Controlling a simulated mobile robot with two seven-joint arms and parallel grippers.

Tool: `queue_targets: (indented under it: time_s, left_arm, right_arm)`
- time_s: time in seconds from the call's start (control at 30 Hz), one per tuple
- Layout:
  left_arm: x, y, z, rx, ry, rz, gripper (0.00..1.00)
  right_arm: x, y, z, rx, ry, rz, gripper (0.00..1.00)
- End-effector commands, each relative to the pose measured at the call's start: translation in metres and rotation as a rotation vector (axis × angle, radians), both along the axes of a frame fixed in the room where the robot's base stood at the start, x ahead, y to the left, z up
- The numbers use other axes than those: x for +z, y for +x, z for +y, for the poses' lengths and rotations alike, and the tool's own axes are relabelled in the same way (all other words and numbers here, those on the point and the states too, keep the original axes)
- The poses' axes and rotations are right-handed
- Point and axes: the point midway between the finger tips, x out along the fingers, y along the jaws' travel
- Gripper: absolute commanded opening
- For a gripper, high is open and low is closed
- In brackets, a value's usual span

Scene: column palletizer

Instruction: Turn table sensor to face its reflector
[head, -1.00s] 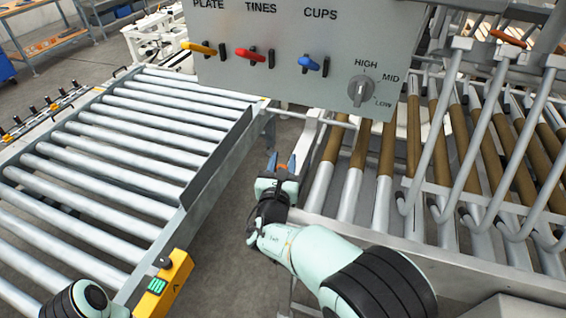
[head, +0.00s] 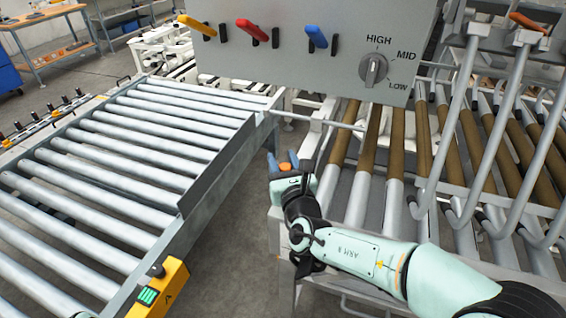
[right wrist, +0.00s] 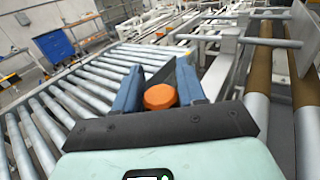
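A yellow box with a green lit panel and a black knob (head: 160,288), which looks like the table sensor, sits at the near right end of the roller table (head: 185,200) in the head view. I cannot make out its reflector with certainty. My right gripper (head: 284,163) is in the gap between the two conveyors, away from the yellow box. Its blue fingers stand apart in the right wrist view (right wrist: 157,88), with an orange round piece (right wrist: 160,96) between them; I cannot tell whether that belongs to the gripper. My left gripper is out of view.
A grey control panel (head: 300,70) with coloured levers and a HIGH/MID/LOW knob (head: 373,69) hangs above. A second conveyor with brown-sleeved rollers (head: 395,150) and bent grey bars (head: 460,130) is on the right. Bare floor shows between the conveyors.

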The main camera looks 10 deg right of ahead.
Motion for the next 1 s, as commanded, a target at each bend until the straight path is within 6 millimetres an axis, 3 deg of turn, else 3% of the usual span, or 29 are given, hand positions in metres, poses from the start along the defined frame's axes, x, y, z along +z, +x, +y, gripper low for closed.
queue_targets:
  time_s: [0.33, 0.47, 1.0]
  left_arm:
    - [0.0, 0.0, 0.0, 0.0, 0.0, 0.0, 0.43]
    - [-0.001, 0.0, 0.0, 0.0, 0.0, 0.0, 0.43]
    - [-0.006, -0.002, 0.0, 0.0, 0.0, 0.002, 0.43]
  right_arm:
    - [0.0, -0.001, 0.0, -0.001, 0.001, -0.001, 0.59]
    - [0.0, -0.01, -0.001, 0.0, 0.004, 0.0, 0.59]
    - [0.0, -0.117, -0.002, 0.0, 0.003, -0.001, 0.59]
